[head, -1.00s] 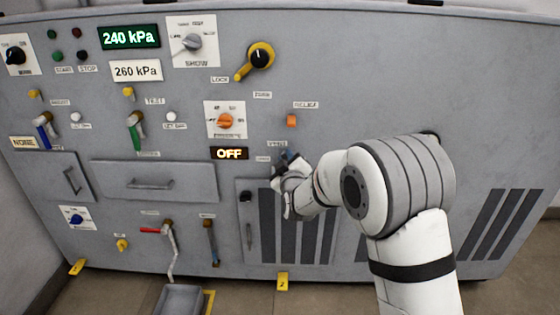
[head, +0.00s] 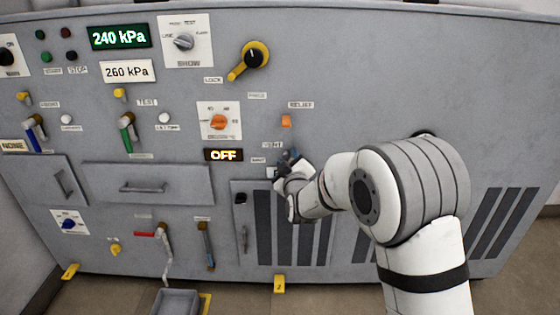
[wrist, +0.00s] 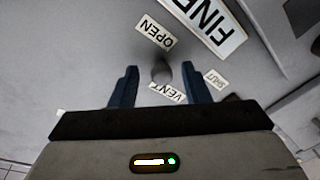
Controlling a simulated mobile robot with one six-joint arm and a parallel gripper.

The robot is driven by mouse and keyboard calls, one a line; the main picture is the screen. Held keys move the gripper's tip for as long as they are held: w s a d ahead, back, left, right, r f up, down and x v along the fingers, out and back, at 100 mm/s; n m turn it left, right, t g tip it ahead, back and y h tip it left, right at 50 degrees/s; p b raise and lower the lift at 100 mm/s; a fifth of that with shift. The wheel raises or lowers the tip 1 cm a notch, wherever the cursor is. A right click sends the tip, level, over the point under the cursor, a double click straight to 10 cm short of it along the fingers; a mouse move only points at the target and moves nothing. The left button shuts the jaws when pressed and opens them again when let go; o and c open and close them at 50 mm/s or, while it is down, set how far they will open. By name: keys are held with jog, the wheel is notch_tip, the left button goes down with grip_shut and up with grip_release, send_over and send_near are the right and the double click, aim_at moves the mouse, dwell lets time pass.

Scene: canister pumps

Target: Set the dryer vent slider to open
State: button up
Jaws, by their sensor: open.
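The vent slider's grey knob (wrist: 161,72) shows in the wrist view between my two blue fingers. The OPEN label (wrist: 157,33) is above it in that view, the SHUT label (wrist: 216,80) to its right and the VENT label (wrist: 168,93) just below. The labels appear upside down there. My gripper (wrist: 160,86) is open with a finger on each side of the knob; I cannot tell whether either touches it. In the head view my gripper (head: 289,158) is at the panel right of the SHUT label (head: 258,160) and hides the knob.
An orange relief switch (head: 286,121) is just above my gripper. An orange rotary knob (head: 219,122) and the OFF display (head: 224,155) are to its left. A slatted vent door (head: 262,225) is below. The panel's upper right is bare.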

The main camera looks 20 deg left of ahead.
jog(key=p+v, duration=0.1)
jog(key=v, duration=0.6)
jog(key=shift+s+d, duration=0.25)
jog(key=shift+s, duration=0.1)
